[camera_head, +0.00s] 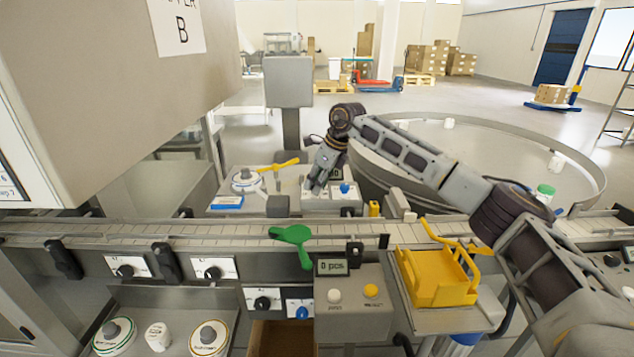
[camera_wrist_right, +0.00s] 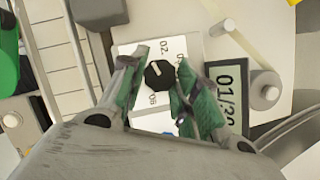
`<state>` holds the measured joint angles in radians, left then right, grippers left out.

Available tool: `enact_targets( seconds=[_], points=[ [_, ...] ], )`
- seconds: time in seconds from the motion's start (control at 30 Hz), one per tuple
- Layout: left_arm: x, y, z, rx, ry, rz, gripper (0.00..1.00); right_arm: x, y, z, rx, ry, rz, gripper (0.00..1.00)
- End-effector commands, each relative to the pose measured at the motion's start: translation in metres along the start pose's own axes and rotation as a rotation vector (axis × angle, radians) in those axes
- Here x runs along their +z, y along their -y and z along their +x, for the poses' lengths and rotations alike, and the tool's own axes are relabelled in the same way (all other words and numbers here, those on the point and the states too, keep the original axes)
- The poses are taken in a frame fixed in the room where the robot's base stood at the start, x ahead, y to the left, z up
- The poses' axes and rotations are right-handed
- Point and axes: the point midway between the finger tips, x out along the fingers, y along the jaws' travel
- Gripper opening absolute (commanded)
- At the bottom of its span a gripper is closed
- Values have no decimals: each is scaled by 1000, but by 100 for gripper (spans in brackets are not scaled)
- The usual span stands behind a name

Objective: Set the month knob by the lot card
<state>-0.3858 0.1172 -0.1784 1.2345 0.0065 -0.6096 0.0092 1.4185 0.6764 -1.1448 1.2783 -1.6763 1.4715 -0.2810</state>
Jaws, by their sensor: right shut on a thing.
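In the right wrist view a black month knob (camera_wrist_right: 160,75) with a white pointer line sits on a white dial plate (camera_wrist_right: 128,49). The plate carries numbers such as 02 and 06; others are covered by the fingers. My right gripper (camera_wrist_right: 165,72) has its green-padded fingers on both sides of the knob and is shut on it. In the head view my right gripper (camera_head: 318,184) reaches down to the back panel and hides the knob. I cannot make out which sheet is the lot card. My left gripper is out of view.
A blue button (camera_head: 345,188) is right beside the gripper. A yellow lever (camera_head: 280,165) stands to its left. The conveyor (camera_head: 150,236) runs in front, with a green paddle (camera_head: 292,236) and yellow tray (camera_head: 435,285).

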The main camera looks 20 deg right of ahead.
Motion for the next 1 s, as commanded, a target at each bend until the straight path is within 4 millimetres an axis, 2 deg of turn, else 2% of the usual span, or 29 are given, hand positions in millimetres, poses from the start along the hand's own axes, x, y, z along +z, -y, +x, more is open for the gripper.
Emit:
enact_targets(
  seconds=[0.3,0.63,1.0],
  points=[
    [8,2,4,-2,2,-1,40,0,-1,0,-60,-1,140,7],
    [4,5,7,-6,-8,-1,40,0,-2,0,-141,0,337,7],
    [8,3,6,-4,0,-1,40,2,-4,0,-228,1,548,7]
  ],
)
